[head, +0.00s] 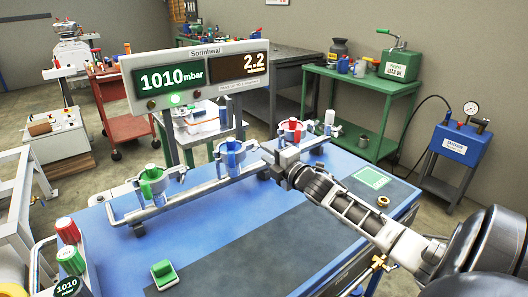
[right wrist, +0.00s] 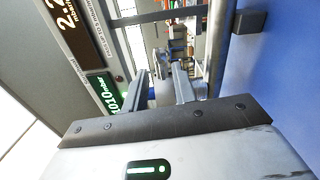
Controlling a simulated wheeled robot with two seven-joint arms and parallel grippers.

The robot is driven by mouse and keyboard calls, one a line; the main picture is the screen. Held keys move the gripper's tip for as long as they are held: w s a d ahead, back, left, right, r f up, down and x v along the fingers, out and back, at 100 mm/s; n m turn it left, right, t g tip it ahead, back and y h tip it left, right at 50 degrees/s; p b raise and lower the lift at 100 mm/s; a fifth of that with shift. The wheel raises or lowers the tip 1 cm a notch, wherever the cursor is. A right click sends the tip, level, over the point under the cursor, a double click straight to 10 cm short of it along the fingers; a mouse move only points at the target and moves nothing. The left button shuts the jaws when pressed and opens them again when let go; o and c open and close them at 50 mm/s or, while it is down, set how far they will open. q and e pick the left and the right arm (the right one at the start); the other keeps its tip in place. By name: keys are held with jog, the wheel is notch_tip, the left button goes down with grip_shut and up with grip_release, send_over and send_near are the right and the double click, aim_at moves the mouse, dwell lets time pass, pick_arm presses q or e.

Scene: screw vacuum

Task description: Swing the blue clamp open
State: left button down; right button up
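The blue clamp (head: 232,155) stands on the pipe rail on the blue table, between a green clamp (head: 152,184) to its left and a red clamp (head: 293,130) to its right. My right gripper (head: 272,163) is beside the rail, to the right of the blue clamp and apart from it in the head view. In the right wrist view my right gripper (right wrist: 162,82) has its two fingers spread, with grey metal parts seen between and beyond them. I cannot tell whether it touches any of them. My left gripper is not in view.
A pressure display (head: 197,76) reading 1010 mbar stands behind the rail. A green block (head: 163,273) lies on the front left of the blue table (head: 215,225). A brass ring (head: 383,201) lies at right. The table's middle front is clear.

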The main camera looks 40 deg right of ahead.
jog(key=shift+w+d, duration=0.15)
jog(key=shift+w, duration=0.9)
grip_shut()
